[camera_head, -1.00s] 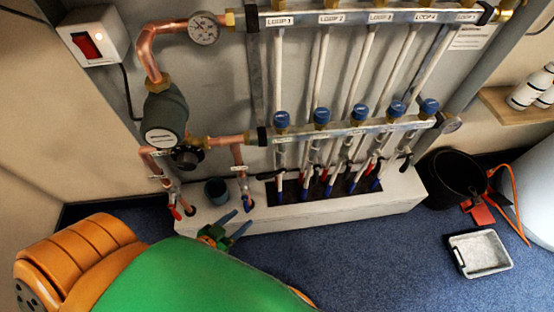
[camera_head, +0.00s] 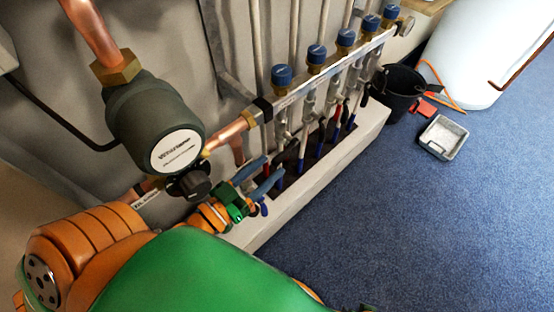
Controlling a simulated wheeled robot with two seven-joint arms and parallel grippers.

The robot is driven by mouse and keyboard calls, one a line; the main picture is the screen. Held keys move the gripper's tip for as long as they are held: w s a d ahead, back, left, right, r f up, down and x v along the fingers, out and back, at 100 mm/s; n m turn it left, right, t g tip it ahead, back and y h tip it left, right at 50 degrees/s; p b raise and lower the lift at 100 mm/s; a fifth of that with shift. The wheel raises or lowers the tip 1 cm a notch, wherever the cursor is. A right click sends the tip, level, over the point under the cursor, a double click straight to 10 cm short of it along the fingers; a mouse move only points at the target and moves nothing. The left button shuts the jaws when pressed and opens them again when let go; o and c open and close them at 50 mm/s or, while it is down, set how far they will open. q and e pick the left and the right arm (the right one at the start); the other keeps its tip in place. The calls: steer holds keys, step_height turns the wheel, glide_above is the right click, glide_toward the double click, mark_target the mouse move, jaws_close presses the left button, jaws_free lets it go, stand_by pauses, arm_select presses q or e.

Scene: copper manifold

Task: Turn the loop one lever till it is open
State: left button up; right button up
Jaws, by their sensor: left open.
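The lower manifold bar (camera_head: 335,66) runs from the mixing valve up to the right and carries several blue caps. The leftmost blue cap (camera_head: 282,76) tops the loop one branch, and its pipe and valve (camera_head: 282,126) drop below the bar. My left gripper (camera_head: 272,167) is open, with its two blue fingers spread and pointing right at the lower part of this branch. The loop one lever is small and partly hidden near the fingertips. I cannot tell whether the fingers touch it. Red and black levers show on branches further right. My right gripper is out of view.
The dark mixing valve (camera_head: 150,118) with its black knob (camera_head: 190,182) is just left of my gripper. A white plinth (camera_head: 300,190) lies under the pipes. The blue floor in front is clear.

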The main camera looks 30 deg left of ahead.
mark_target(279, 157)
arm_select(q)
steer(key=x, duration=0.4)
steer(key=shift+w+d, duration=0.1)
steer(key=shift+w, duration=0.15)
jaws_close()
steer(key=shift+f, duration=0.15)
stand_by(1.0)
